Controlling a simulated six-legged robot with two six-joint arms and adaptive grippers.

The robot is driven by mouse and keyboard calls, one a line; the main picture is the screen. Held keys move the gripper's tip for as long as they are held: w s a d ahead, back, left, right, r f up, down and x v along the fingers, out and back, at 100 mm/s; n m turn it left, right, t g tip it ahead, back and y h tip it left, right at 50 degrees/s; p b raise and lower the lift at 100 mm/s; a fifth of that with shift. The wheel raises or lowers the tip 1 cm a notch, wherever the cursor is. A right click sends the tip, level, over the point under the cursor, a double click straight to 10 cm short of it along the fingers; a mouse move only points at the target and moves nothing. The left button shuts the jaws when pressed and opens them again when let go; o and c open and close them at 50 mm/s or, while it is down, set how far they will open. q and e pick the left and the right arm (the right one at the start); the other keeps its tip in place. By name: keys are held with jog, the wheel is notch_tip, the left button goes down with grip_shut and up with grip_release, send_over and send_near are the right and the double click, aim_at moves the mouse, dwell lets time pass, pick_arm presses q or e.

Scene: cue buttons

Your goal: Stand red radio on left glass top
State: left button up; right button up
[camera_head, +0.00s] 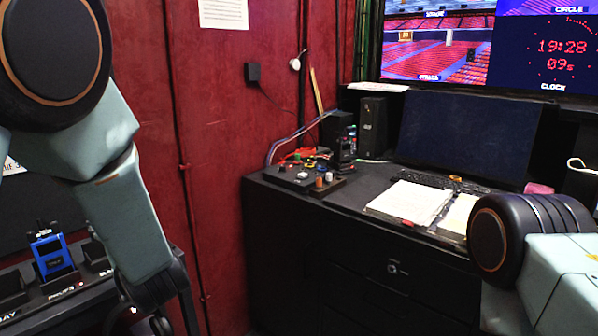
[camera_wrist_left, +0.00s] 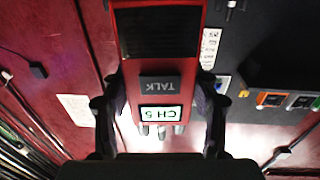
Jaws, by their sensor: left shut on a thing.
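The red radio (camera_wrist_left: 160,72) is in the left wrist view, with a dark grille, a TALK button and a CH 5 display, its lettering upside down in the picture. The two dark fingers of my left gripper (camera_wrist_left: 160,108) are shut on its sides. In the head view my left arm reaches down to the bottom edge, where the gripper is mostly cut off and the red radio does not show. I cannot make out the left glass top in either view. My right gripper is out of view; only part of that arm shows at right.
A blue radio (camera_head: 50,256) stands in a dark dock on the low console (camera_head: 62,298) at left. The black desk (camera_head: 355,205) holds a monitor (camera_head: 468,135), a keyboard, open papers (camera_head: 410,201) and a small board with knobs (camera_head: 303,178). A red wall (camera_head: 215,150) stands behind.

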pick_arm(q)
jog(key=s+d+f+m+t+h+b, duration=0.2)
jog(key=s+d+f+m+h, duration=0.2)
jog(key=d+f, duration=0.4)
jog(key=s+d+f+m+t+h+b, duration=0.1)
jog(key=s+d+f+m+t+h, duration=0.1)
jog(key=s+d+f+m+h, duration=0.2)
jog(key=s+d+f+h, duration=0.3)
jog(key=d+f+h, duration=0.1)
jog(key=f, duration=0.4)
jog(key=shift+m+t+b, duration=0.3)
jog(key=shift+t+b, duration=0.05)
jog(key=shift+t, duration=0.05)
